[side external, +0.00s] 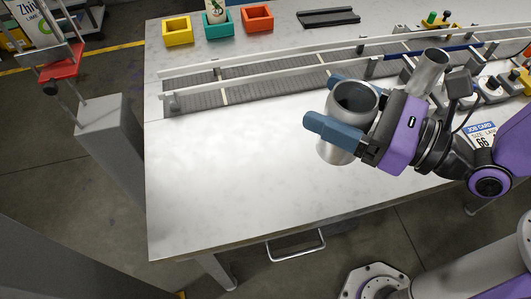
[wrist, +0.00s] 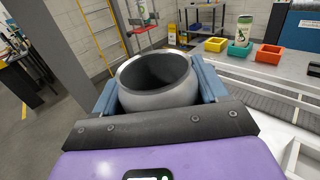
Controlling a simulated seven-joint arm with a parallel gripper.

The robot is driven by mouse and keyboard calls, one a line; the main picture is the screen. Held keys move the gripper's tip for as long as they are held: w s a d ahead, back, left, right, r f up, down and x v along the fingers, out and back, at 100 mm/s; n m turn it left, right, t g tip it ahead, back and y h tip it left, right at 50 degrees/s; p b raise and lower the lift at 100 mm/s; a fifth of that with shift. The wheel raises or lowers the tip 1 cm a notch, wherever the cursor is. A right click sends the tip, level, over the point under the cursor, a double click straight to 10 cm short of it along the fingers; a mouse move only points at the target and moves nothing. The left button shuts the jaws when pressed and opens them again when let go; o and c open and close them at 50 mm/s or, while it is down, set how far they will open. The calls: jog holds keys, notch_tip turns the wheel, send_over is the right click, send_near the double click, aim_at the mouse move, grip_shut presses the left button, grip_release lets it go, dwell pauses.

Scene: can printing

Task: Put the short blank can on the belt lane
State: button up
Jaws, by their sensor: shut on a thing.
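A silver-grey blank can (side external: 335,150) is held upright between the two blue fingers of my gripper (side external: 342,112). Its open top faces up, and it is above or over the bare front part of the table; I cannot tell the exact height. In the wrist view the can (wrist: 158,88) fills the space between the blue fingers, with its dark inside showing. The belt lane (side external: 260,82) is a grey conveyor between white rails, running behind my gripper across the table. A second blank metal can (side external: 430,70) stands behind my gripper at the right.
Yellow (side external: 177,31), teal (side external: 218,26) and orange (side external: 257,18) bins stand behind the lane. A printed can sits in the teal bin. A job card (side external: 481,134) and machine parts crowd the right. The table's left front (side external: 220,190) is clear.

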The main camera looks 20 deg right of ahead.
jog(key=shift+f, duration=0.8)
jog(key=shift+w+a+f, duration=0.1)
jog(key=shift+a+f, duration=0.05)
jog(key=shift+f, duration=0.05)
jog(key=shift+w+a+f, duration=1.35)
jog(key=shift+a+f, duration=0.5)
jog(key=shift+f, duration=0.3)
jog(key=shift+w+a+f, duration=1.3)
jog(key=shift+a+f, duration=0.55)
jog(key=shift+f, duration=0.25)
jog(key=shift+w+a+f, duration=1.35)
jog(key=shift+a+f, duration=0.5)
jog(key=shift+f, duration=0.3)
jog(key=shift+f, duration=0.15)
jog(key=o, duration=1)
